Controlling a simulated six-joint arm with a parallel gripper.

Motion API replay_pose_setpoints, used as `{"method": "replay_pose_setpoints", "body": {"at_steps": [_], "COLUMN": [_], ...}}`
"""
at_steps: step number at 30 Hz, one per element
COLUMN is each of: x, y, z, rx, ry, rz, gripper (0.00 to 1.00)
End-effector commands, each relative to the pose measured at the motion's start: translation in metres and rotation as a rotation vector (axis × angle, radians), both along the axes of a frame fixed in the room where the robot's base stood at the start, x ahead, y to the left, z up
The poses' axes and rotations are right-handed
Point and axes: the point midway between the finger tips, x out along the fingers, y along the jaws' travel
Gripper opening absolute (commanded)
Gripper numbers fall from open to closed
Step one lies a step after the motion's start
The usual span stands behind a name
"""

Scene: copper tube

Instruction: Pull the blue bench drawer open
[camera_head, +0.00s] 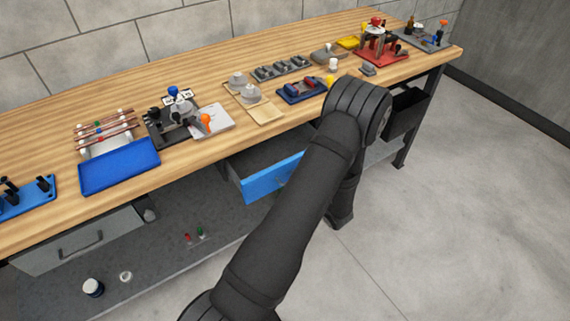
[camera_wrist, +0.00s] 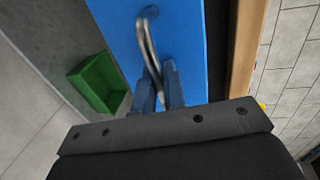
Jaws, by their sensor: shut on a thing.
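The blue drawer (camera_head: 268,178) is under the wooden bench top, near the middle of the head view. It stands out from the bench, with its dark inside showing behind the blue front. In the wrist view the blue front (camera_wrist: 190,40) fills the upper middle, with a curved metal handle (camera_wrist: 148,45) on it. My gripper (camera_wrist: 160,85) is shut on the handle, its two fingers on either side of the bar's near end. In the head view my arm hides the gripper, the handle and the right part of the drawer front.
The wooden bench top (camera_head: 50,120) carries several fixtures and a blue tray (camera_head: 120,167). A grey drawer (camera_head: 80,240) is shut at the left. A lower shelf (camera_head: 190,265) holds small items. A green bin (camera_wrist: 98,84) lies left of the drawer front in the wrist view. The floor at right is clear.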

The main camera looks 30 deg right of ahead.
Motion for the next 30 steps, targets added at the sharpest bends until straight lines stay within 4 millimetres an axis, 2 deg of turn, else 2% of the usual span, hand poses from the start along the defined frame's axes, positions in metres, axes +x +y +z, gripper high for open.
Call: {"method": "replay_pose_setpoints", "body": {"at_steps": [1, 6, 9, 15, 21, 30], "x": [-0.017, -0.066, -0.089, -0.124, -0.140, -0.144], "y": [-0.002, -0.001, -0.001, -0.001, -0.001, -0.001], "z": [0.000, 0.001, 0.001, 0.001, 0.001, 0.001], "rx": [0.002, 0.001, 0.000, -0.001, -0.001, -0.002], "ry": [-0.001, -0.001, -0.001, -0.002, -0.002, -0.002], "rz": [-0.006, -0.007, -0.006, -0.003, -0.001, 0.000], "gripper": [0.00, 0.00, 0.00, 0.00, 0.00, 0.00]}}
